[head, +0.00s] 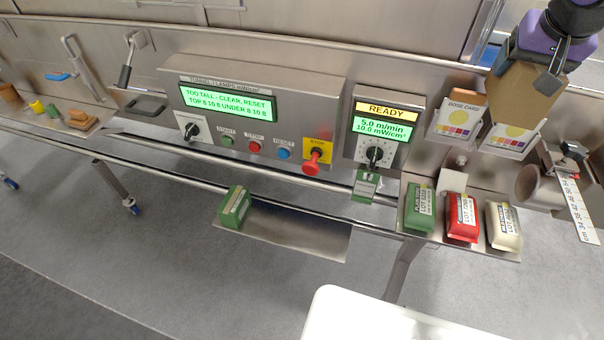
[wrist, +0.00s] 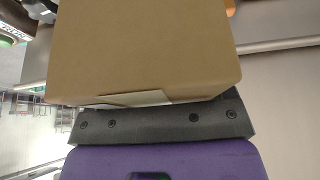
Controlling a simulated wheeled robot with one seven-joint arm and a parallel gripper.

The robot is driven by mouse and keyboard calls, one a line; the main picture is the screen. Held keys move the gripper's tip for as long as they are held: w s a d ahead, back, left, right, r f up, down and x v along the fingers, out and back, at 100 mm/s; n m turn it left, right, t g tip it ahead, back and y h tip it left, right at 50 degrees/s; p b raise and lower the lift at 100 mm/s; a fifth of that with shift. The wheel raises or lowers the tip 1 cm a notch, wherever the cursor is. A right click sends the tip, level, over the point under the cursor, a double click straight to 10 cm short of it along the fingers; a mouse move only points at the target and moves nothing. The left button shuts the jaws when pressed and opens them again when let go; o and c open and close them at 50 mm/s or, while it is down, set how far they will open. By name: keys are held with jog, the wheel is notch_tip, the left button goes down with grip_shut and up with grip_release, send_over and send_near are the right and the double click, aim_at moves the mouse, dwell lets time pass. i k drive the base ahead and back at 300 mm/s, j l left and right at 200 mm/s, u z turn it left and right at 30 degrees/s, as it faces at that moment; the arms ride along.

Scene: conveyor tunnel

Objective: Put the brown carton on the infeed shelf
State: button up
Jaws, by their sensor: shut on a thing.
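The brown carton (head: 520,93) is held by my gripper (head: 550,62) at the upper right of the head view. My gripper is shut on it, with the purple gripper body above and a dark finger across the carton's side. In the wrist view the carton (wrist: 145,45) fills the upper middle, close against the gripper's dark bar. The infeed shelf cannot be told for sure; a bare metal shelf (head: 295,232) with a green pack (head: 233,206) at its left end juts out below the control panel.
Green (head: 419,208), red (head: 461,218) and cream (head: 503,226) packs sit on a ledge at right. A red stop knob (head: 314,162) sticks out of the panel, whose display (head: 228,103) reads "TOO TALL". Dose cards and a ruler stand near the carton. A white surface (head: 370,318) lies in front.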

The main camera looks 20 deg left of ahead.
aim_at(282, 225)
jog(key=j, duration=1.35)
